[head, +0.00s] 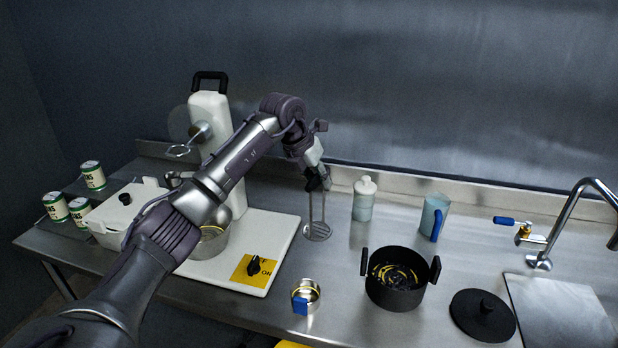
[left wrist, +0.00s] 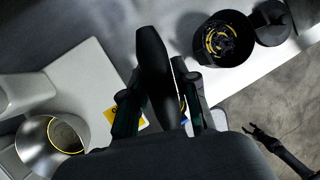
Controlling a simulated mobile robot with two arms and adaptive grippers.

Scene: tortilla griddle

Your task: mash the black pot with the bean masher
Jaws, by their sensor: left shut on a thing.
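My left gripper (head: 317,180) is shut on the bean masher (head: 317,231), which hangs upright with its round wire head down. The head is left of the black pot, over or on the counter; I cannot tell whether it touches. In the left wrist view the masher's black handle (left wrist: 155,70) stands between the fingers of my left gripper (left wrist: 160,108). The black pot (head: 372,288) is open, with two side handles and dark and yellow contents. It also shows in the left wrist view (left wrist: 202,52). My right gripper (left wrist: 253,130) shows there low at the right, fingers apart, empty.
A black lid (head: 484,312) lies right of the pot, near the sink (head: 560,312). A small tin (head: 306,296) with a blue part stands left of it. Behind are a white bottle (head: 364,200) and a blue-handled jug (head: 432,216). A white mixer (head: 280,225) stands left.

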